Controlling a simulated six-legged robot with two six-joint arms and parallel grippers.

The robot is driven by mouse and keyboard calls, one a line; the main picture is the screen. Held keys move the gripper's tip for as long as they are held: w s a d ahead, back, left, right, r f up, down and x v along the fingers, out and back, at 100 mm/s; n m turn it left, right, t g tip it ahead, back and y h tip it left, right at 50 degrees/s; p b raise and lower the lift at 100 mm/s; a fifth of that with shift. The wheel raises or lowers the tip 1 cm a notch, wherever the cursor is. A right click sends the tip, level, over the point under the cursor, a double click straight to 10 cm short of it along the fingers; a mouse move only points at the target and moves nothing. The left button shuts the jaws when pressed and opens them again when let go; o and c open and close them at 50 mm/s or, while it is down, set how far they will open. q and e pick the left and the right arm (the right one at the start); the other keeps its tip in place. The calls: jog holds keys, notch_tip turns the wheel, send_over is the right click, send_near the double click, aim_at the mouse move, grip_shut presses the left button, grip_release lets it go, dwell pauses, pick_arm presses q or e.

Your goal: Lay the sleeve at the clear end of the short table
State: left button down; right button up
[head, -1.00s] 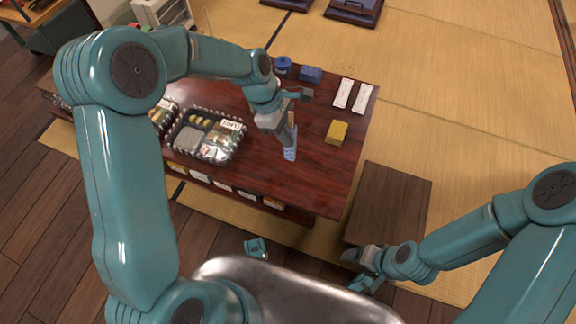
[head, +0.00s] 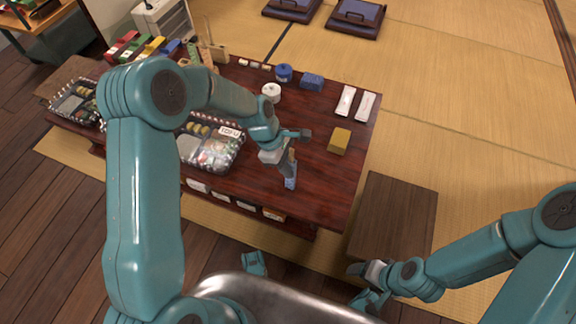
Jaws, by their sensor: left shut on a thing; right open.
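I cannot tell whether the sleeve's lower end touches the tabletop. The gripper hides part of the sleeve. My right gripper (head: 366,284) is open and empty, low beside a small plain brown table (head: 395,215) whose top is bare.
A yellow block (head: 339,140) lies right of the sleeve. Two white packets (head: 345,101), a blue block (head: 312,82) and a blue round container (head: 283,73) stand behind. A clear-lidded food tray (head: 215,155) lies left. The red-brown table's near right corner is bare.

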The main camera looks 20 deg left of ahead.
pick_arm(q)
jog(key=c, duration=1.1)
grip_release()
jog(key=shift+f, duration=0.1)
jog(key=p+v, duration=0.5)
jog(key=v, duration=0.7)
